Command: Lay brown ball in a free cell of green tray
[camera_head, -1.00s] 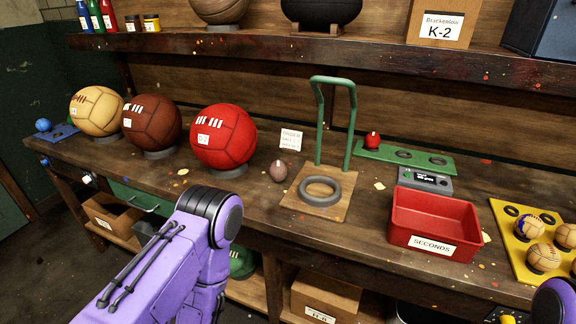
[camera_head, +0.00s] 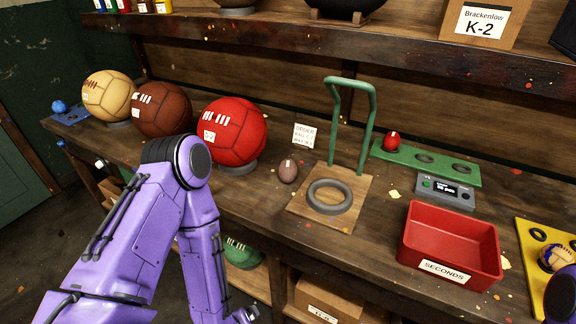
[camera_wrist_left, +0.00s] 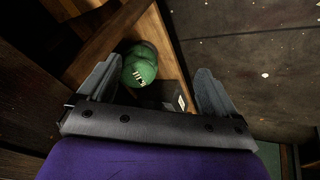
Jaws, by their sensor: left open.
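A small dark brown ball (camera_head: 288,171) sits on the workbench beside the wooden base of a green hoop stand. The green tray (camera_head: 440,171) lies at the back of the bench; a small red ball (camera_head: 391,141) sits in its left cell, and its middle and right cells look empty. My left arm hangs in front of the bench. Its gripper (camera_wrist_left: 158,66) is open and empty in the left wrist view, pointing down towards a green ball (camera_wrist_left: 139,66) on the lower shelf. Only a piece of my right arm shows at the right edge; its gripper is out of view.
Large tan (camera_head: 107,95), brown (camera_head: 161,109) and red (camera_head: 233,131) balls stand along the bench's left. The green hoop stand (camera_head: 365,120) rises between the small brown ball and the tray. A red bin (camera_head: 450,240) and a yellow tray (camera_head: 535,262) are at right. A shelf overhangs.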

